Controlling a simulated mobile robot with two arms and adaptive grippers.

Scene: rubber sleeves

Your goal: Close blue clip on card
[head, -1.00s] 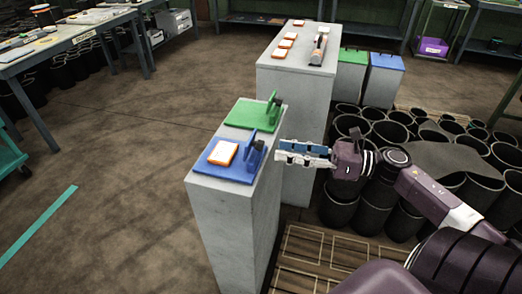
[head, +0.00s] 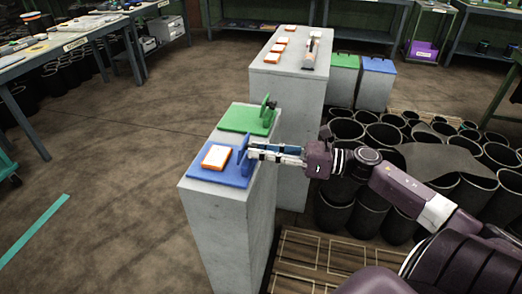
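The blue clip (head: 242,156) stands raised on the right side of a blue base plate (head: 208,176) on the near grey pedestal. A white card with an orange edge (head: 217,156) lies on that plate, left of the clip. The clip looks upright, not lying over the card. My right gripper (head: 252,150) reaches in from the right, its fingertips at the clip's right side, seemingly touching it. The fingers overlap the clip in the picture, so I cannot tell whether they are open or shut. My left gripper is not in view.
A green plate (head: 241,119) with a raised green clip (head: 266,112) sits just behind on the same pedestal. A taller pedestal (head: 270,80) behind carries several cards and a tool. Black rubber sleeves (head: 345,205) crowd the right. Open floor lies left.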

